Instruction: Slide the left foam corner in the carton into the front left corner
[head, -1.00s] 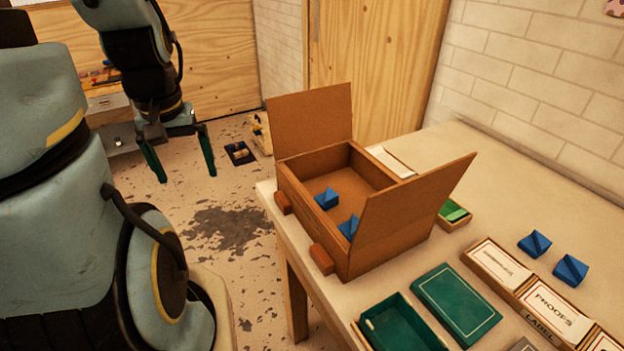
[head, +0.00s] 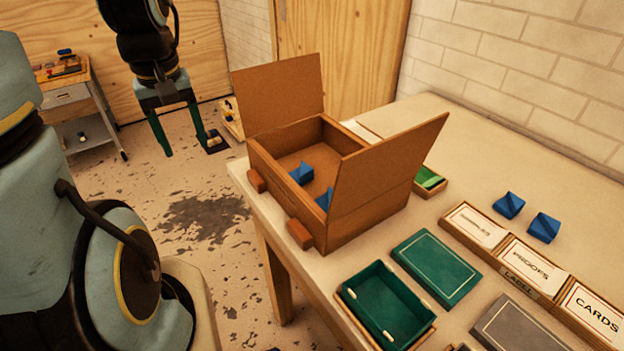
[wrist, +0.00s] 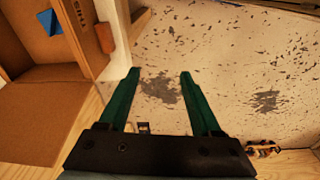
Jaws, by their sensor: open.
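An open brown carton (head: 335,229) stands at the left end of the table, with flaps raised at its far left and right sides. Inside it, one blue foam corner (head: 301,173) lies to the left on the floor. A second blue foam corner (head: 325,200) is nearer the right flap, which partly hides it. My gripper (head: 186,150) is open and empty, pointing down, left of the carton and clear of the table. In the wrist view, my gripper (wrist: 160,74) is over the speckled floor. One blue foam corner (wrist: 49,22) shows inside the carton at the upper left.
Two brown blocks (head: 300,234) stick out from the carton's near left wall. Right of the carton are a green tray (head: 385,305), a green lid (head: 436,268), labelled boxes (head: 533,268) and two loose blue corners (head: 543,227). A cart (head: 80,100) stands far left.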

